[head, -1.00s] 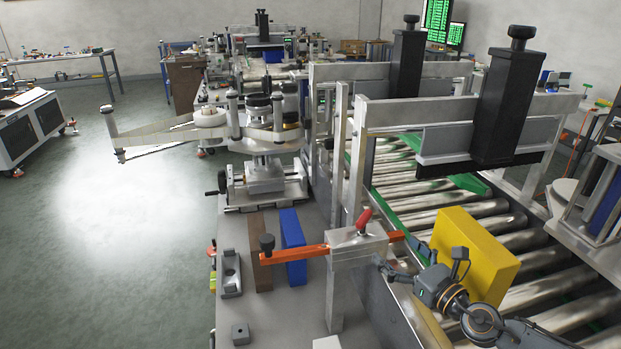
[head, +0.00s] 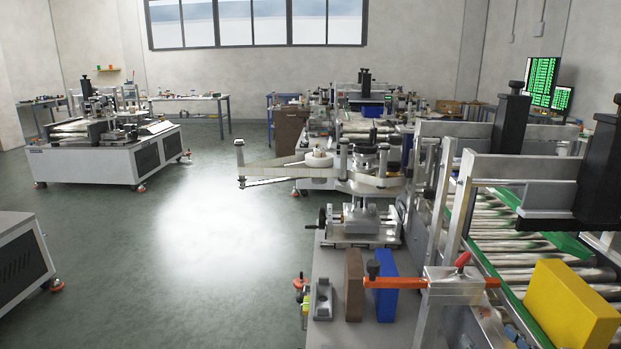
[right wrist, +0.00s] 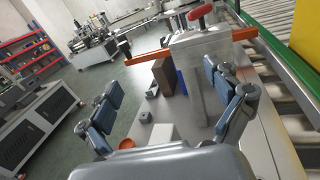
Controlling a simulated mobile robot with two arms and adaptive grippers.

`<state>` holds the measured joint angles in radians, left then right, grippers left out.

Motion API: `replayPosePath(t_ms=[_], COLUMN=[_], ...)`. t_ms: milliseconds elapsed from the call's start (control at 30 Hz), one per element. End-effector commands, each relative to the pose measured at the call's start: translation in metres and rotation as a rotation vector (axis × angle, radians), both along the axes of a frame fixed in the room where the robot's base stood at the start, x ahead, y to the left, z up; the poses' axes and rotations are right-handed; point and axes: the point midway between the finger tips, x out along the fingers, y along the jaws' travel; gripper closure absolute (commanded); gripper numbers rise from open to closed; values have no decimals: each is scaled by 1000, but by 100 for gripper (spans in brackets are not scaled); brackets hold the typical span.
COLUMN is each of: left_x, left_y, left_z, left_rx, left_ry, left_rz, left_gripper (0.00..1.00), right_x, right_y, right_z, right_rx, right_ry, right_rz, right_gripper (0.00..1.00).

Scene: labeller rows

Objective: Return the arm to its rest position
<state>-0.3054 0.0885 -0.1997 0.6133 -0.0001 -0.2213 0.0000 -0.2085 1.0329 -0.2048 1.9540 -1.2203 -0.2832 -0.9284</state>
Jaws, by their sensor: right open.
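My right gripper (right wrist: 168,100) shows in the right wrist view, its two blue-grey fingers spread wide with nothing between them. Beyond the fingers stands the metal post with a red handle (right wrist: 201,16) and an orange bar (right wrist: 149,57). In the head view the same orange bar (head: 395,283) crosses in front of a brown block and a blue block. My left gripper is in neither view now.
A yellow box (head: 572,305) stands on the roller conveyor (head: 505,263) at right. The brown block (head: 354,285) and blue block (head: 386,305) stand on the grey machine top. Metal frames rise over the conveyor. The floor (head: 190,240) at left is open.

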Motion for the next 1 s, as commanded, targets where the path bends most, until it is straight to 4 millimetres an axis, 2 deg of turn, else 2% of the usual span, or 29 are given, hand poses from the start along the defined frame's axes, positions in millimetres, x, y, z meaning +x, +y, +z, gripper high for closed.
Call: replayPosePath(t_ms=[100, 367, 567, 667, 800, 900, 1000], left_x=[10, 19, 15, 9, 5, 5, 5], left_y=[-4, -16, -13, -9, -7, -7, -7], left_z=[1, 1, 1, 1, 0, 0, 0], left_rx=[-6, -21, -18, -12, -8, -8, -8], left_ry=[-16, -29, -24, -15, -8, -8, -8], left_rz=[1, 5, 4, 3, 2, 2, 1], left_gripper=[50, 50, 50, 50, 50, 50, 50], right_x=[-6, -24, -56, -86, -146, -182, -212], right_y=[3, 0, -5, -1, 27, 52, 77], right_z=[-2, -14, -47, -79, -132, -155, -169], right_rx=[159, 591, 1088, 1406, 1863, 2071, 2213], right_ry=[3, 28, 81, 128, 223, 282, 333], right_rz=[-52, -225, -467, -657, -1006, -1217, -1393], right_gripper=[9, 9, 9, 9, 9, 9, 9])
